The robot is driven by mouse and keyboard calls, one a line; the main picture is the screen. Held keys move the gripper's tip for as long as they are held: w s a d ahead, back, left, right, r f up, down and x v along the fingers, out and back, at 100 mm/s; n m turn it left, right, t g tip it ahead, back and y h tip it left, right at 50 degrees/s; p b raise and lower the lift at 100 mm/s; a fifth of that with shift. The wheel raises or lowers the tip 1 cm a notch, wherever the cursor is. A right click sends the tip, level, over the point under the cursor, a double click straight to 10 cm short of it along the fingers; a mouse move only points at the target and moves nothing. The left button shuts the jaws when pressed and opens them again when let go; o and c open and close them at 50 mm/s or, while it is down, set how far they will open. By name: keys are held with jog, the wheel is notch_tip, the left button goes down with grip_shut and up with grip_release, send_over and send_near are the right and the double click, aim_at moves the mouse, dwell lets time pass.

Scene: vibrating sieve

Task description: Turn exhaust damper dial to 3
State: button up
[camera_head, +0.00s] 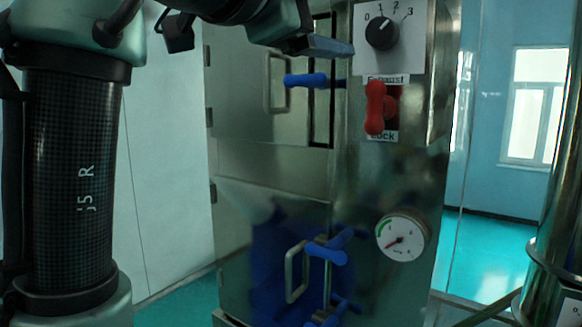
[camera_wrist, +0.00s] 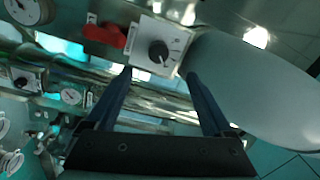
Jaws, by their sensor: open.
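The exhaust damper dial (camera_head: 382,33) is a round black knob on a white plate marked 0, 1, 2 and 3, high on the steel cabinet. I cannot tell for sure which number its pointer meets. In the wrist view the dial (camera_wrist: 159,52) shows between and just beyond the two fingertips. My gripper (camera_wrist: 160,73) is open and empty, with its dark blue fingers spread either side of the dial in the picture. In the head view my gripper (camera_head: 345,50) is left of the dial and slightly lower, apart from it.
A red lock handle (camera_head: 376,107) sits right below the dial; it also shows in the wrist view (camera_wrist: 104,34). Blue door handles (camera_head: 306,80) stick out to the left. A pressure gauge (camera_head: 403,237) is lower on the cabinet. A steel column stands at the far right.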

jog(key=s+a+f+n+t+y+b, duration=0.2)
jog(key=s+f+n+t+y+b, duration=0.2)
jog(key=n, duration=0.7)
jog(key=s+a+f+n+t+y+b, duration=0.2)
jog(key=s+f+n+t+y+b, duration=0.3)
jog(key=f, duration=0.8)
jog(key=s+n+t+y, duration=0.1)
jog(key=s+n+t, duration=0.2)
jog(key=s+n, duration=0.2)
jog(key=shift+a+n+y, duration=0.25)
jog(key=shift+n+y, duration=0.05)
jog(key=shift+n, duration=0.1)
jog(key=shift+f, duration=0.1)
